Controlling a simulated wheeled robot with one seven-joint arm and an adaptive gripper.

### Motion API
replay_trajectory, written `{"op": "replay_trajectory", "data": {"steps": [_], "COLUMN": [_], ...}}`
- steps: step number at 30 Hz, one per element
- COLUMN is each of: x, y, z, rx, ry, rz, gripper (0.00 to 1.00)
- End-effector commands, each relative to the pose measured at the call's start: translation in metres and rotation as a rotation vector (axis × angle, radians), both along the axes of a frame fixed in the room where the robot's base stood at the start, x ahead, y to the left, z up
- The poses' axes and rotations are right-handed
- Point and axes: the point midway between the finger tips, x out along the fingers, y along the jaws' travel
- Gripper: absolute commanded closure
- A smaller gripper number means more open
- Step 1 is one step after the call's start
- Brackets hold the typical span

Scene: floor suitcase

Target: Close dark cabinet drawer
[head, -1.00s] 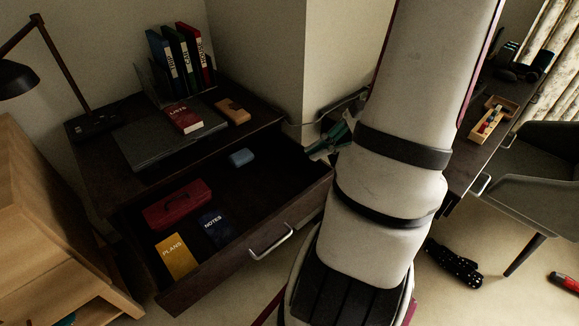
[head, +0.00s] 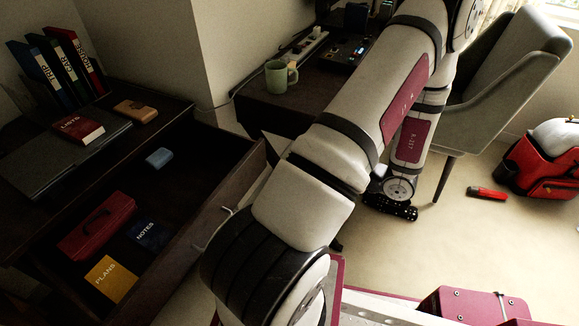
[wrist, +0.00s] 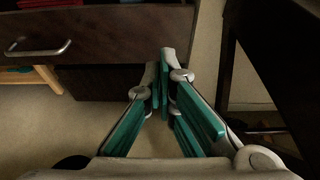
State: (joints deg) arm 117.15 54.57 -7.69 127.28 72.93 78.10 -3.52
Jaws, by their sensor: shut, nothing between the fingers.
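The dark cabinet (head: 172,106) stands at the left in the head view, with its drawer (head: 236,183) pulled out. A red case (head: 97,226), a blue NOTES book (head: 150,235), a yellow PLANS book (head: 111,279) and a small blue item (head: 159,158) lie in it. In the wrist view the drawer front (wrist: 110,33) fills the upper left, with its metal handle (wrist: 38,49). My gripper (wrist: 164,58) is shut and empty, its teal-padded fingers together, to the right of the handle near the front's right end. I cannot tell whether it touches. The head view does not clearly show the fingertips.
Binders (head: 62,70), a red book (head: 79,128) and a tan block (head: 135,111) sit on the cabinet. A desk with a green mug (head: 277,78) stands behind my arm. A grey chair (head: 495,85) and a red bag (head: 545,160) are right. A dark upright (wrist: 265,80) borders the wrist view's right.

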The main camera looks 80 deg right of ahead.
Motion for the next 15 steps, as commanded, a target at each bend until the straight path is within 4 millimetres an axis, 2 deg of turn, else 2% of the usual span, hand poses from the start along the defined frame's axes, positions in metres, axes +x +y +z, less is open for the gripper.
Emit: {"op": "replay_trajectory", "data": {"steps": [15], "x": [0.091], "y": [-0.021], "z": [-0.027], "rx": [-0.001], "ry": [-0.001], "rz": [0.007], "gripper": [1.00]}}
